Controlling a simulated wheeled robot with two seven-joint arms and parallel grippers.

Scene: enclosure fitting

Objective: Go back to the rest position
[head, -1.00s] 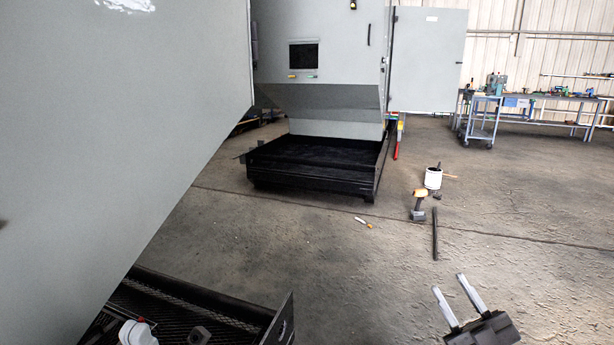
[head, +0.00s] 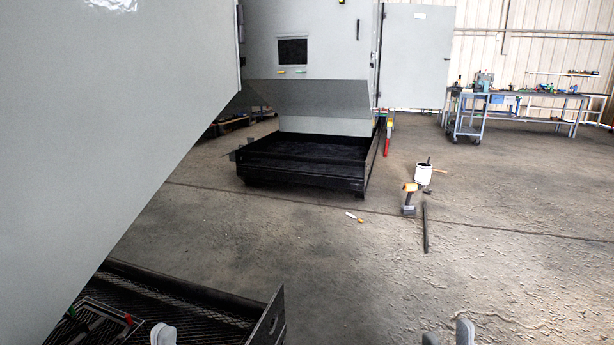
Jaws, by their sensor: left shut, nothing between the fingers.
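The tip of my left gripper (head: 163,335) shows at the bottom edge, lower left, in front of the black mesh tray. It is shut and empty, and most of it is below the frame. The two fingertips of my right gripper (head: 448,337) show at the bottom edge, right of centre. They stand apart with nothing between them, over bare floor. The rest of both arms is hidden below the frame.
A large grey cabinet panel (head: 100,130) fills the left, above a black mesh tray (head: 225,302). Another cabinet (head: 305,95) with a black tray (head: 300,185) stands behind. A drill (head: 408,200), a white pot (head: 423,173) and a dark bar (head: 425,228) are on the open floor.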

